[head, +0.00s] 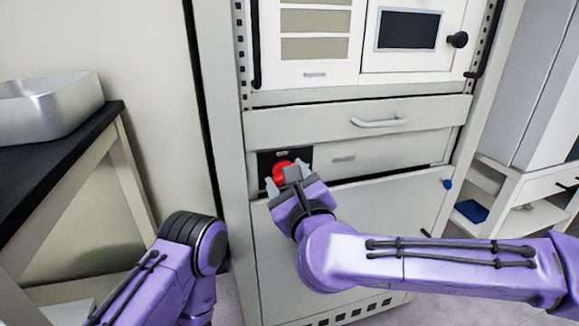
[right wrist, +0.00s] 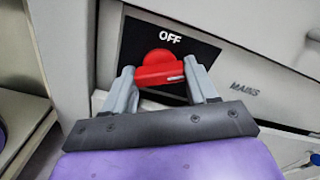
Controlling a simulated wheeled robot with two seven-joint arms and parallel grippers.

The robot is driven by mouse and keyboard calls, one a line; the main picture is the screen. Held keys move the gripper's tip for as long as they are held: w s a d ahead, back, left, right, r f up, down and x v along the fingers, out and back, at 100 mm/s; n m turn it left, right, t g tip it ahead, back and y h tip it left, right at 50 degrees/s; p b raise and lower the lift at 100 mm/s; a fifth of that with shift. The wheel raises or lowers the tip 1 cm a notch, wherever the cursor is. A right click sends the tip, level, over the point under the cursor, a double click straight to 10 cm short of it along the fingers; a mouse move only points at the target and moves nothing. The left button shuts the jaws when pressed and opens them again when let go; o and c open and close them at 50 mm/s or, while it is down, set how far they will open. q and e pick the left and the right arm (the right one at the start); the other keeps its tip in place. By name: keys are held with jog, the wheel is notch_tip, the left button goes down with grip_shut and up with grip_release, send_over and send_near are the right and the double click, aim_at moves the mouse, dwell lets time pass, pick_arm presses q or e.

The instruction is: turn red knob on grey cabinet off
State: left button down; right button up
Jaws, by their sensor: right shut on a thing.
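The red knob (head: 281,171) sits on a black plate (head: 265,160) at the front of the grey cabinet (head: 340,220), below the drawer. In the right wrist view, the knob (right wrist: 160,68) has a bar lying nearly level across the picture, with a white mark near its right end. The word OFF shows above it on the black plate. My right gripper (head: 288,178) is shut on the knob, one grey finger at each end of the bar. My left arm shows at the lower left of the head view, but its gripper is out of view.
A drawer with a handle (head: 379,121) is just above the knob. A dark counter with a metal basin (head: 50,105) stands at the left. A white shelf unit (head: 520,215) stands at the right.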

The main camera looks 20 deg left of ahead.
jog(key=shift+w+r+n+p, duration=0.1)
jog(key=shift+r+n+p, duration=0.05)
jog(key=shift+n+p, duration=5)
jog(key=shift+d+n+b, duration=0.1)
jog(key=shift+n+b, duration=0.7)
jog(key=shift+n, duration=0.25)
jog(key=o, duration=1.1)
jog(key=shift+c, duration=0.2)
